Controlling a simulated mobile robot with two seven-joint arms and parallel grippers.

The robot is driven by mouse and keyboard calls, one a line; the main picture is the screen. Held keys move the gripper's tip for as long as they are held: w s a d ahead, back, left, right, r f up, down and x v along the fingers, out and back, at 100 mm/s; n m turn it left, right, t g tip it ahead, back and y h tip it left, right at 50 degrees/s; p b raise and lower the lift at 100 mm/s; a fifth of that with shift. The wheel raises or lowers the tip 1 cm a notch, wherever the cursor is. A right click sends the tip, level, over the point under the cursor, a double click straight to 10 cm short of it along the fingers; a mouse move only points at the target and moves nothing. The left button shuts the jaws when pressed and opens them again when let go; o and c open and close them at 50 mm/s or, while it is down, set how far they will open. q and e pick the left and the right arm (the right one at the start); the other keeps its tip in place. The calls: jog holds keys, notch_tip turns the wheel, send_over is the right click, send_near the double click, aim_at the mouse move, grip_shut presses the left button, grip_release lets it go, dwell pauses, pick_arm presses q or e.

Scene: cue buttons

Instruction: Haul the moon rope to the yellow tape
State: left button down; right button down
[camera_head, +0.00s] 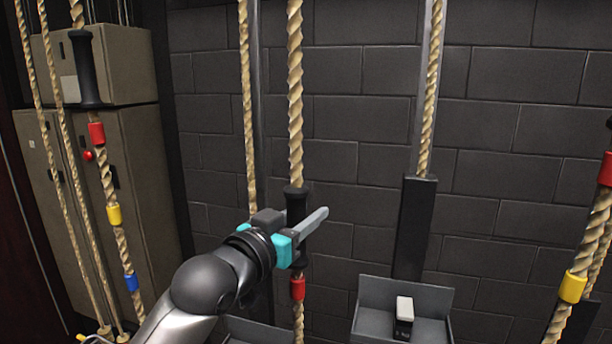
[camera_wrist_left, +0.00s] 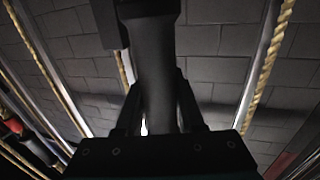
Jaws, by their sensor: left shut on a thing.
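My left gripper (camera_head: 303,236) is shut on the black handle (camera_head: 296,202) of the middle rope (camera_head: 295,90). In the left wrist view the dark handle (camera_wrist_left: 156,70) stands between the fingers. A red tape (camera_head: 297,287) is on this rope just below the handle; no yellow tape shows on it. The left rope has a black handle (camera_head: 89,68) with red, yellow (camera_head: 114,215) and blue tapes below. The right rope has a red tape (camera_head: 606,168) and a yellow tape (camera_head: 572,287). No moon mark is visible, so I cannot tell which rope is the moon one.
Beige cabinets (camera_head: 125,180) stand at the left. A dark brick wall (camera_head: 500,130) is behind. A grey open box (camera_head: 375,325) with a white-topped block (camera_head: 404,309) sits at the lower right of the middle rope. A dark counterweight (camera_head: 413,230) hangs in a rail above it.

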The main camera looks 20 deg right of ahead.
pick_arm(q)
notch_tip(320, 180, down, 10)
jog(key=shift+r+b, duration=0.25)
jog(key=shift+b, duration=1)
jog(key=shift+r, duration=0.1)
jog(key=c, duration=0.5)
grip_release()
jog(key=shift+r, duration=0.1)
jog(key=p+v, duration=0.1)
jog(key=v, duration=1.4)
jog(key=shift+s+a, duration=0.1)
